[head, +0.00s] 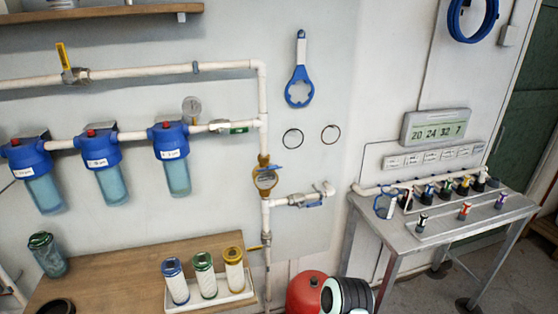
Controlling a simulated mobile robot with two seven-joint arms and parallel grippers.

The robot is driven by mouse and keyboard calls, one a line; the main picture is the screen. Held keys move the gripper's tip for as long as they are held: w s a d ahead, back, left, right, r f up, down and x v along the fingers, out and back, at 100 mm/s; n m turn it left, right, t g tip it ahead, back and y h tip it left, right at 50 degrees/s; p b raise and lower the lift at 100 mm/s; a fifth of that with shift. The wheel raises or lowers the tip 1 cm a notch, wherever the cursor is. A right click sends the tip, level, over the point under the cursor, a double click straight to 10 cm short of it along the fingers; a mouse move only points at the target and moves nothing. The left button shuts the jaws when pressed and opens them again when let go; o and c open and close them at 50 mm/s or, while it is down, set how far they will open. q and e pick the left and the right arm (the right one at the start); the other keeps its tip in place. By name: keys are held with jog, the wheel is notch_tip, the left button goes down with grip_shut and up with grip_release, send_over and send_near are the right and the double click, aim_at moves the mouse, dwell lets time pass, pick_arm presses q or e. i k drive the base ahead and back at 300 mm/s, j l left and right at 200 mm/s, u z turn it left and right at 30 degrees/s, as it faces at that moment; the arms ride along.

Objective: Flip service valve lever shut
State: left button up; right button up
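Several valves show on the white pipes, and I cannot tell by label which is the service valve. A yellow lever (62,56) stands upright, across the upper horizontal pipe, at the upper left. A green-handled valve (237,127) sits on the filter line, its handle along the pipe. A small valve (306,200) is on the short branch at the right of the riser. A small yellow lever (256,247) sticks out to the left, low on the vertical pipe, roughly across it. Neither of my grippers is in view.
Blue-capped filter housings (98,163) hang along the wall. A wooden bench (120,270) holds a tray (235,297) of capped cartridges. A metal table (440,226) with small coloured-top items is at right. A red tank (306,294) stands low. Clear floor shows at lower right.

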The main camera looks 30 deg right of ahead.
aim_at(317, 203)
jog(key=i+l+z, duration=0.15)
jog(key=l, duration=0.2)
jog(key=i+l+z, duration=0.1)
jog(key=i+l, duration=0.15)
jog(key=i+l+z, duration=0.15)
jog(key=l, duration=0.3)
jog(key=j+z, duration=0.45)
jog(key=j, duration=0.3)
